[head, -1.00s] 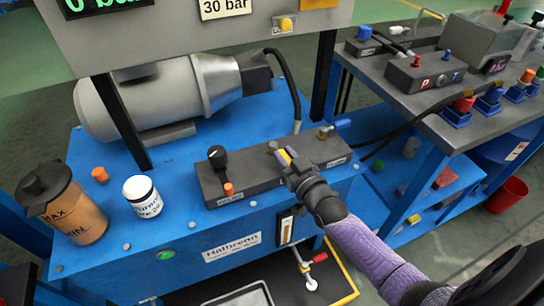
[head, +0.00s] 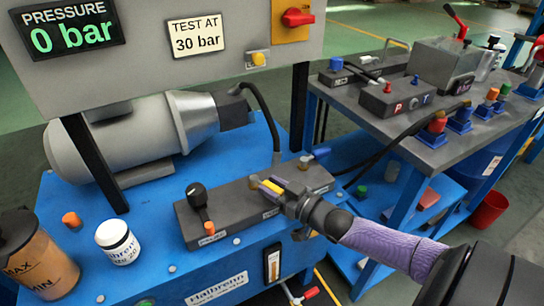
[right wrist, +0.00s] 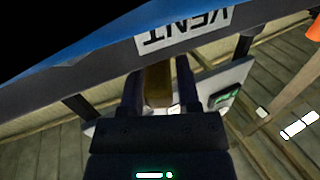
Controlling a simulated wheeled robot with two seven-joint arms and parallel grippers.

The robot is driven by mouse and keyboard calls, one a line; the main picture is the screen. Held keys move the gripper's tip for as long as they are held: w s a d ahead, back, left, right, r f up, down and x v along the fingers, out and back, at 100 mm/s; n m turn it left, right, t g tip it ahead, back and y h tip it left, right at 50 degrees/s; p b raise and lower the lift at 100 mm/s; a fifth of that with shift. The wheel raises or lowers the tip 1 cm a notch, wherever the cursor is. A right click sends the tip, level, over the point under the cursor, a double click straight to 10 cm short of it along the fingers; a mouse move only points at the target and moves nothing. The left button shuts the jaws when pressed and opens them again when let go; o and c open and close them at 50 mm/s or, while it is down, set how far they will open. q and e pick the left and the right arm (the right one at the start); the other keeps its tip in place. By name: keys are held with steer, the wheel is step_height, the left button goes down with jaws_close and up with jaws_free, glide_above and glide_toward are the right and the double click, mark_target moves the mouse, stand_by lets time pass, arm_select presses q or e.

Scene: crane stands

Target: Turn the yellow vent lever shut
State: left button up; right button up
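The yellow vent lever (head: 271,186) sits on the dark valve block (head: 235,212) on the blue bench. In the right wrist view the lever (right wrist: 157,84) is a dull yellow bar between my fingers, below the upside-down VENT label (right wrist: 185,28). My right gripper (head: 279,190) is at the lever, with one finger on each side of it. The bar fills nearly all the gap, and the fingers look shut on it. The fingers hide part of the lever. My left gripper is not in view.
A black-knobbed lever (head: 197,194) stands left on the block, and a blue-handled valve (head: 319,153) at its right end. A white jar (head: 117,242) and a brown reservoir (head: 38,262) stand at left. The gauge panel reads 0 bar. A grey side table (head: 400,125) is at right.

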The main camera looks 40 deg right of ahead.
steer(key=shift+o, duration=1.1)
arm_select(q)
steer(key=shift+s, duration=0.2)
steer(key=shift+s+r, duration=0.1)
arm_select(e)
steer(key=shift+s+r, duration=0.1)
steer(key=shift+s, duration=0.05)
steer(key=s+d+p, duration=0.1)
steer(key=s+p, duration=0.3)
steer(key=s, duration=0.5)
steer(key=shift+s+d, duration=0.2)
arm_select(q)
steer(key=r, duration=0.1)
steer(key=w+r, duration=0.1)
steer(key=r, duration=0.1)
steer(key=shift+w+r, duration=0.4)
